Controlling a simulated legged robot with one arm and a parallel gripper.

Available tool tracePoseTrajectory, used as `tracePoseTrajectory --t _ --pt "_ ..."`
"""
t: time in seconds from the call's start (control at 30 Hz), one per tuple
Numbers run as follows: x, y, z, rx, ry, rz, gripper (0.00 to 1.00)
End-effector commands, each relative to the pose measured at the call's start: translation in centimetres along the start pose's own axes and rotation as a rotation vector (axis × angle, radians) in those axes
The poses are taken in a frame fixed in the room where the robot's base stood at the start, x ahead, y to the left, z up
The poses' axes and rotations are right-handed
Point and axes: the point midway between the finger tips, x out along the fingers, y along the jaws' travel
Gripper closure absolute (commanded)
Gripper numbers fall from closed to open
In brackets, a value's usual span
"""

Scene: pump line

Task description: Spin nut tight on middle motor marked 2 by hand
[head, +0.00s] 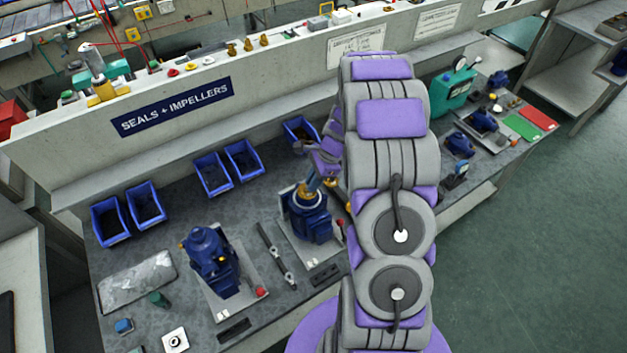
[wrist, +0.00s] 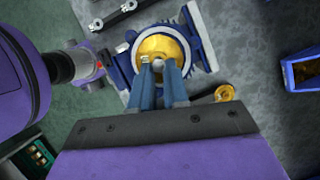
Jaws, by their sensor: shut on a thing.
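The middle motor (head: 308,222) is a blue housing on a grey base plate, partly hidden behind my arm in the head view. Its number cannot be read. In the wrist view the motor (wrist: 203,40) shows from above with a round brass face (wrist: 165,46). A small metal nut (wrist: 158,63) sits over the brass face, between my fingertips. My gripper (wrist: 161,66) is shut on the nut, pointing down at the motor; in the head view my gripper (head: 313,181) is small and partly hidden.
Another blue motor (head: 212,262) stands on a plate to the left, with a dark bar tool (head: 276,256) between the two. Blue bins (head: 212,174) line the bench's back. A brass ring (wrist: 225,93) lies beside the middle motor. A teal case (head: 452,88) stands at the right.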

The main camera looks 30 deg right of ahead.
Motion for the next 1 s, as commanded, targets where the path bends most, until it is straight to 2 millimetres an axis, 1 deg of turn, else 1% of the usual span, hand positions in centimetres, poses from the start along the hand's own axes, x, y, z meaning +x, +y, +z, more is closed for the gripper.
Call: tracePoseTrajectory --t 1.0 --pt "-4.2 0.0 1.7 -0.001 0.001 -0.002 1.00"
